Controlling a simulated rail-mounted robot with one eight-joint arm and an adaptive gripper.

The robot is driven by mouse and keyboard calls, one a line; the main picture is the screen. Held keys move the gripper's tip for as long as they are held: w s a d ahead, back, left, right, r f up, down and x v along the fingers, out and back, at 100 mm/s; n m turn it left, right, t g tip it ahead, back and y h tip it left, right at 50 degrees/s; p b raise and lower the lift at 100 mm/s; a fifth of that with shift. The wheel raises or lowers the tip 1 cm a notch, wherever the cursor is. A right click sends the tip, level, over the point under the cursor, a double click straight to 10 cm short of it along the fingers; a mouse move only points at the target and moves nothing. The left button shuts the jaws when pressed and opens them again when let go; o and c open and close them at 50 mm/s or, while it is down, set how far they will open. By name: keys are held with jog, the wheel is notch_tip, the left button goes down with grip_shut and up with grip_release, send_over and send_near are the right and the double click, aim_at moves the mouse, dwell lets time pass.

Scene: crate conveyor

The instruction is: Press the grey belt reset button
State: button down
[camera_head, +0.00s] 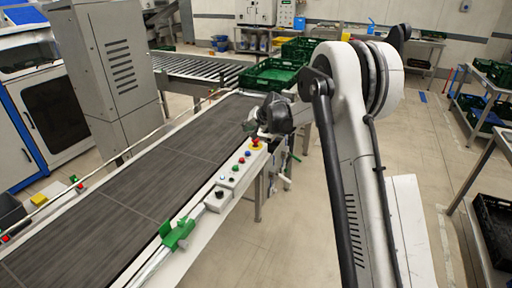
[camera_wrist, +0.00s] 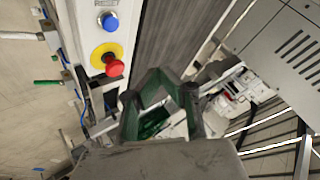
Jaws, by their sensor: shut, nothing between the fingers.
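The control panel (camera_head: 238,170) sits on the near edge of the belt, with a row of small coloured buttons. I cannot clearly pick out a grey button on it; a small pale spot (camera_head: 222,177) shows toward its near end, too small to tell. At its far end is a red mushroom button (camera_head: 256,141) on a yellow ring, also seen in the wrist view (camera_wrist: 114,67). A blue button (camera_wrist: 109,22) is beside it. My gripper (camera_head: 252,124) is shut and empty, near the panel's far end. Its fingers (camera_wrist: 165,85) appear beside the red button, apart from it.
The dark belt (camera_head: 120,200) runs along the panel and is bare. Green crates (camera_head: 270,74) are behind my gripper. A grey cabinet (camera_head: 112,70) stands across the belt.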

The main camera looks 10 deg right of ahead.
jog(key=shift+w+d+f, duration=0.15)
jog(key=shift+w+d, duration=0.1)
jog(key=shift+f, duration=0.15)
jog(key=b, duration=0.3)
send_over(248, 152)
notch_tip(248, 152, down, 7)
jog(key=shift+s+f, duration=0.1)
jog(key=shift+f+b, duration=0.45)
jog(key=shift+f, duration=0.25)
jog(key=shift+f, duration=0.1)
dwell(1.0)
jog(key=shift+f+b, duration=0.3)
jog(key=shift+b, duration=0.35)
